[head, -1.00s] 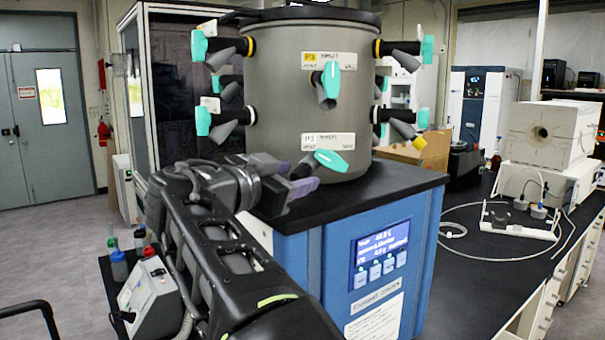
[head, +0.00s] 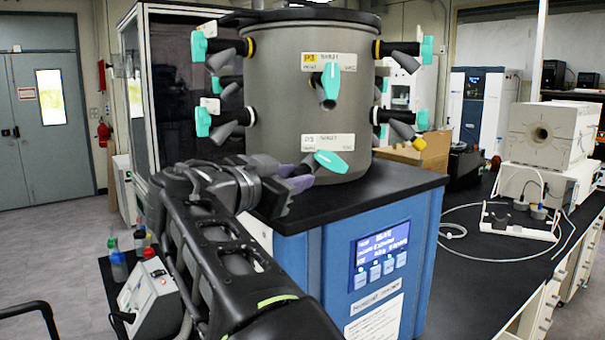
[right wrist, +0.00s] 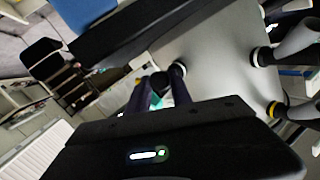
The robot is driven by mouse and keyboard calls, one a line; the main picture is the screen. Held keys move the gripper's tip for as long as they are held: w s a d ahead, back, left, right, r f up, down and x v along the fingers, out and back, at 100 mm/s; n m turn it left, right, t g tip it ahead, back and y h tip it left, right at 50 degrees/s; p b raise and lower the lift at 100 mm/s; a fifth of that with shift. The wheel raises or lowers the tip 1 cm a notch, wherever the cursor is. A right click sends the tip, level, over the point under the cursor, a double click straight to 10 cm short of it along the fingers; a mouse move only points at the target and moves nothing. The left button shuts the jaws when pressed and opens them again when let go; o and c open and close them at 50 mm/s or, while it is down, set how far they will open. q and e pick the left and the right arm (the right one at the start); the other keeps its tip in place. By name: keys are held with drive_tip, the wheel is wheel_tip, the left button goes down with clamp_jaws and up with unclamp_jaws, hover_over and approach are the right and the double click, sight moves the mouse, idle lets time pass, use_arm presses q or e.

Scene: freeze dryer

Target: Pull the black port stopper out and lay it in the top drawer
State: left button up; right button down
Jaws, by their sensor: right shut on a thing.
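My right gripper (head: 296,180) is at the front of the grey drum, left of the lower front port with its teal valve handle (head: 331,161). In the right wrist view its two purple-dark fingers (right wrist: 158,90) are close around a small black piece (right wrist: 160,82), which looks like the port stopper. A bit of teal shows just behind the fingers. In the head view the stopper is hidden by the fingers. No open top drawer can be made out for sure. My left gripper is not in view.
The grey drum (head: 300,100) carries several ports with teal handles and stands on a blue cabinet with a black top (head: 385,190). White drawer fronts (head: 585,265) line the bench at right. A control box (head: 150,295) stands at lower left.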

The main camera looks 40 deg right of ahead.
drive_tip(key=shift+a, duration=0.15)
idle(0.7)
drive_tip(key=shift+a+f+b, duration=0.25)
drive_tip(key=shift+b, duration=0.1)
drive_tip(key=shift+s+a+f+b, duration=0.3)
drive_tip(key=shift+a+b, duration=0.15)
drive_tip(key=shift+a, duration=0.3)
drive_tip(key=shift+s+a+f+b, duration=0.15)
drive_tip(key=shift+s+a+b, duration=0.25)
drive_tip(key=shift+a, duration=0.4)
drive_tip(key=shift+s+a+f+b, duration=0.25)
drive_tip(key=shift+a+b, duration=0.2)
drive_tip(key=shift+a, duration=0.3)
drive_tip(key=shift+w+d+r, duration=0.15)
drive_tip(key=shift+d, duration=0.25)
drive_tip(key=shift+w+d+r, duration=0.1)
drive_tip(key=shift+w+d, duration=0.05)
drive_tip(key=shift+d, duration=0.2)
drive_tip(key=shift+a, duration=0.1)
drive_tip(key=v, duration=0.5)
drive_tip(key=shift+s+a+f, duration=0.2)
drive_tip(key=shift+a+f, duration=0.05)
idle(0.5)
